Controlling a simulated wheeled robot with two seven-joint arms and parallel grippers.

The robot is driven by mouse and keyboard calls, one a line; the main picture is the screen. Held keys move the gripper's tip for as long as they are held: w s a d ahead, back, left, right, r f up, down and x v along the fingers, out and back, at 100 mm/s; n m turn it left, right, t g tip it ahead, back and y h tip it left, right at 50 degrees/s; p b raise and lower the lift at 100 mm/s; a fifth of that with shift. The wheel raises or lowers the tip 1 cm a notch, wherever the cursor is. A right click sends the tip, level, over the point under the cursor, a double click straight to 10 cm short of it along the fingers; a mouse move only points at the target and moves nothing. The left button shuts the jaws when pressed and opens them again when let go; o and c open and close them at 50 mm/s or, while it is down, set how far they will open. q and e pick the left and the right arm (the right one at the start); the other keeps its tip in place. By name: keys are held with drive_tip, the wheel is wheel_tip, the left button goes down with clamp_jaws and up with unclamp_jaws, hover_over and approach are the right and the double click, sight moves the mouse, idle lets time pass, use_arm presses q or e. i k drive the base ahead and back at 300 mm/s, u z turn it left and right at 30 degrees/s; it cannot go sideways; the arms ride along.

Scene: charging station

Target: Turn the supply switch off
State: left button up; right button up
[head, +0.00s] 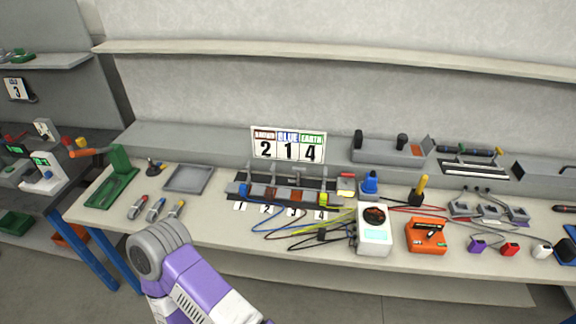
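No part is clearly labelled as the supply switch. An orange box (425,240) with a black lever-like part on its top sits on the bench, right of centre. Left of it stands a white unit (373,245) with a dark round dial and a pale green display; wires lead to its left side. I cannot tell which of these carries the supply switch, or its position. One of my purple and white arms reaches in at the bottom, left of centre, in front of the bench. No gripper fingers show in the view.
The bench (330,272) bears a terminal strip (290,193) with coloured wires, a sign (288,146) reading 2 1 4, a grey tray (188,178), a green press-like tool (115,180) with an orange handle, and several small coloured plugs at right. A shelf (330,53) runs above.

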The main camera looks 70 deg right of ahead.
sight(347, 175)
drive_tip(key=u, duration=0.15)
drive_tip(key=k, duration=1.25)
drive_tip(key=z, duration=1.75)
drive_tip(key=i, duration=0.5)
drive_tip(key=z, duration=0.1)
